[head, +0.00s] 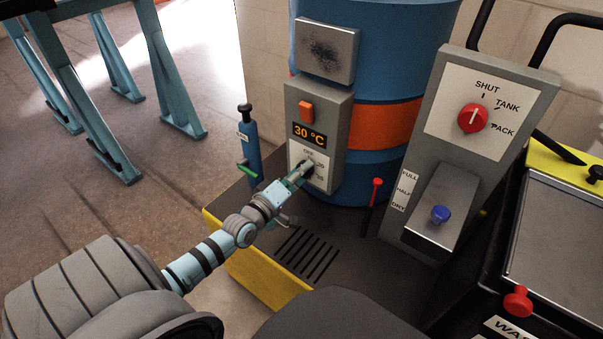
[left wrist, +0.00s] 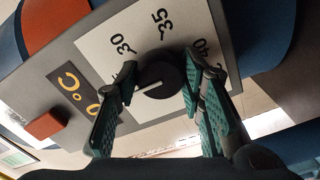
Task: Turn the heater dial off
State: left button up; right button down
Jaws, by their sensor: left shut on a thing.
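The heater control box (head: 320,135) is grey, on the front of a blue drum with an orange band. Its display (head: 310,134) reads 30 °C, with a white dial plate (head: 322,183) marked OFF below it. The black heater dial (left wrist: 170,78) shows in the left wrist view, near the marks 30, 35 and 40. Its pale pointer line points toward the display side. My left gripper (head: 303,172) is shut on the dial, one finger on each side; it also shows in the left wrist view (left wrist: 160,84). The fingers hide part of the plate. My right gripper is not in view.
An orange switch (head: 306,111) sits above the display. A blue cylinder with a green lever (head: 247,171) stands left, a red-topped lever (head: 376,184) right.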

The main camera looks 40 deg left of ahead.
pick_arm(q)
jog(key=shift+f, duration=0.1)
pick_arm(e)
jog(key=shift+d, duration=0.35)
pick_arm(q)
jog(key=o, duration=1.1)
jog(key=shift+o, duration=0.2)
jog(key=s, duration=1.2)
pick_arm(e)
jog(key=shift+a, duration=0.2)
pick_arm(q)
jog(key=shift+d, duration=0.15)
